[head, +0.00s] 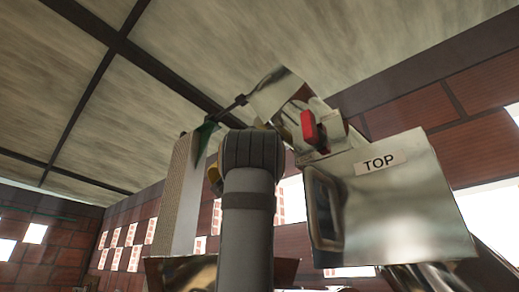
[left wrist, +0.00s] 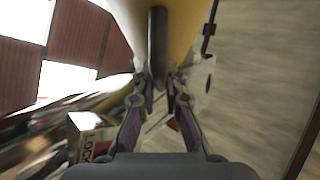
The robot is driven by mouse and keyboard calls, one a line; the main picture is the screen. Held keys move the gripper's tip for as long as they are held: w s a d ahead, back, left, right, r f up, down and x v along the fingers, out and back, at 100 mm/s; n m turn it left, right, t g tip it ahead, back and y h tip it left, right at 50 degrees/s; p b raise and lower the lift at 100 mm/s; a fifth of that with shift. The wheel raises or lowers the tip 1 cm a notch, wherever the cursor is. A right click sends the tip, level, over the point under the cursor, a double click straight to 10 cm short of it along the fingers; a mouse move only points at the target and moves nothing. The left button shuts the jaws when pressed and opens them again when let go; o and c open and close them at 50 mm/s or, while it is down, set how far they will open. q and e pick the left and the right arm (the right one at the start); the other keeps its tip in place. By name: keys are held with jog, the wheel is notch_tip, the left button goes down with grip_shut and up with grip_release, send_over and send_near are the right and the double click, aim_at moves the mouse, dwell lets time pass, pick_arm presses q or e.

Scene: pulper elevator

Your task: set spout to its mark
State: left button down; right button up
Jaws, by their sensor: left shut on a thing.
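In the left wrist view my left gripper (left wrist: 159,84) is shut on a dark upright rod (left wrist: 157,40), with a yellow surface (left wrist: 184,28) behind it. In the head view a thick grey arm of mine stands in the middle and hides the grip. A shiny metal piece (head: 277,93), possibly the spout, sits at the upper middle, tilted, with a thin dark rod (head: 234,103) at its left end. A red handle (head: 309,127) is just below it. I cannot make out the mark. My right gripper is not in view.
A metal box labelled TOP (head: 405,205) fills the right of the head view. A pale upright column (head: 177,195) with a green piece (head: 204,137) at its top stands left of my arm. A box labelled LOCK (left wrist: 91,137) is at lower left in the wrist view.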

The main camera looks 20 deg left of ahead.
pick_arm(q)
jog(key=shift+s+d+r+n+y, duration=0.2)
jog(key=shift+d+n+y, duration=0.1)
jog(key=shift+y, duration=0.3)
jog(key=shift+a, duration=0.1)
jog(key=c, duration=1.7)
grip_release()
jog(key=shift+w, duration=0.15)
jog(key=o, duration=0.3)
jog(key=shift+w+a+f, duration=0.15)
jog(key=shift+a, duration=0.05)
